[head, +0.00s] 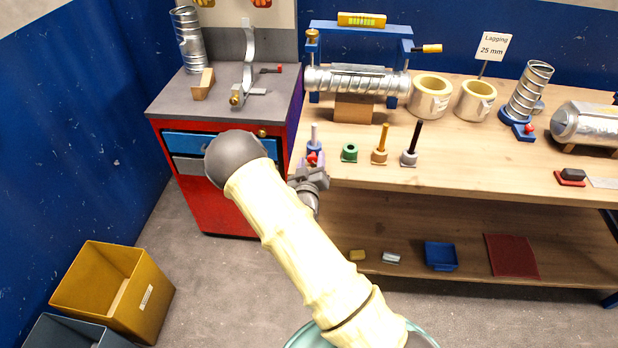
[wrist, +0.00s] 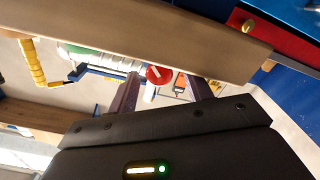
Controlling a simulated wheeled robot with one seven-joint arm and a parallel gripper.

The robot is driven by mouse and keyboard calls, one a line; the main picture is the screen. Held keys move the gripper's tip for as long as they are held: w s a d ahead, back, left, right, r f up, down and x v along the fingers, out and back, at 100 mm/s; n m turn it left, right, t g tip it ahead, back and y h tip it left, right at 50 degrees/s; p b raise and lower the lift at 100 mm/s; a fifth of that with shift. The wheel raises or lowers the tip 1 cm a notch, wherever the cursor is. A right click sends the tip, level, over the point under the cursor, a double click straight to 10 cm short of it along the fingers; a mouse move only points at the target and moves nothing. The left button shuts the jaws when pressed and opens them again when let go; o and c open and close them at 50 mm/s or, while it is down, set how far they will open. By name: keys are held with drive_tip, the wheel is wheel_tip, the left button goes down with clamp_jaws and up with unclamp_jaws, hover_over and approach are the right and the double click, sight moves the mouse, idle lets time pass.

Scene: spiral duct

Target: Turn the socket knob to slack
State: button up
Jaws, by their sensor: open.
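A small red knob (head: 312,159) sits at the front of the blue socket (head: 315,147), which holds a grey pin, at the bench's front left edge. In the wrist view the red knob (wrist: 157,75) is round with a pale pointer line across its face. An orange and white marked plate (wrist: 181,84) shows beside it. My gripper (head: 309,172) is just in front of the socket and partly hides it. In the wrist view my gripper (wrist: 162,80) is open, with the knob between the two fingers. I cannot tell whether the fingers touch it.
A green socket (head: 349,153), a tan socket (head: 379,156) and a grey socket (head: 409,159) stand to the right. The red cabinet (head: 217,210) is close on the left. A lower shelf (head: 410,220) lies under the bench top.

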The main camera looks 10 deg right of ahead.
drive_tip(key=b+v, duration=0.1)
drive_tip(key=v, duration=1.6)
drive_tip(key=shift+b, duration=0.35)
